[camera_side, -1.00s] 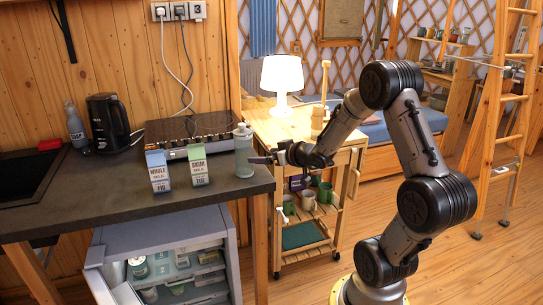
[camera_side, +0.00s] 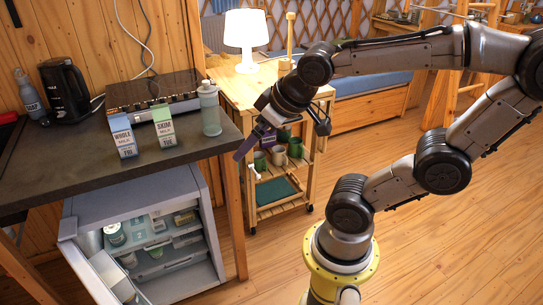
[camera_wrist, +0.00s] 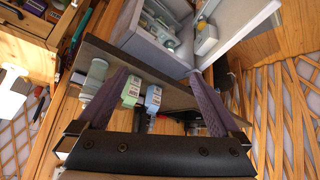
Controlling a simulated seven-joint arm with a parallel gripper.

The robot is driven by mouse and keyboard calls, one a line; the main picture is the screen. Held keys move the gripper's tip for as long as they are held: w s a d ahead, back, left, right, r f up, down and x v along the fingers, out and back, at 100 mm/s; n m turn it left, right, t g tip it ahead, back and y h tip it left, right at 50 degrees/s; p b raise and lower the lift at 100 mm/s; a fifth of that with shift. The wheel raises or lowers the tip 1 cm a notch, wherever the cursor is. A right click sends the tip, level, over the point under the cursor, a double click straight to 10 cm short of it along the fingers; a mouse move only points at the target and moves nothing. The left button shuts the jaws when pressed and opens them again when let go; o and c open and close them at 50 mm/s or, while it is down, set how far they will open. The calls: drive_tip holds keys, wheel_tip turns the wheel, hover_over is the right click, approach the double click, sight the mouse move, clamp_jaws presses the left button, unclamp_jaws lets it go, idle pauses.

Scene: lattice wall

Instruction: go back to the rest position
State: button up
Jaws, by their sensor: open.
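My gripper (camera_side: 243,150) is off the counter's right edge, pointing down and left, in front of the wooden cart. In the wrist view its two fingers (camera_wrist: 158,73) are spread wide with nothing held between them. A translucent green bottle (camera_side: 210,108) stands upright on the dark counter (camera_side: 70,165), apart from the gripper. In the wrist view the cartons show beyond the fingers, and the bottle (camera_wrist: 96,72) shows beside the left finger.
An open small fridge (camera_side: 75,215) with several containers is under the counter. A stove (camera_side: 155,92), a black kettle (camera_side: 65,90) and a grey bottle (camera_side: 29,93) stand on the counter. The wooden cart (camera_side: 262,212) holds a lit lamp (camera_side: 245,35) and mugs. The floor right of it is clear.

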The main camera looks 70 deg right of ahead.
drive_tip(key=s+a+n+g+y, duration=0.1)
drive_tip(key=s+a, duration=0.3)
drive_tip(key=s, duration=0.1)
drive_tip(key=shift+s+a+f+y, duration=0.15)
drive_tip(key=shift+s+f+y, duration=0.05)
drive_tip(key=shift+f+y, duration=0.1)
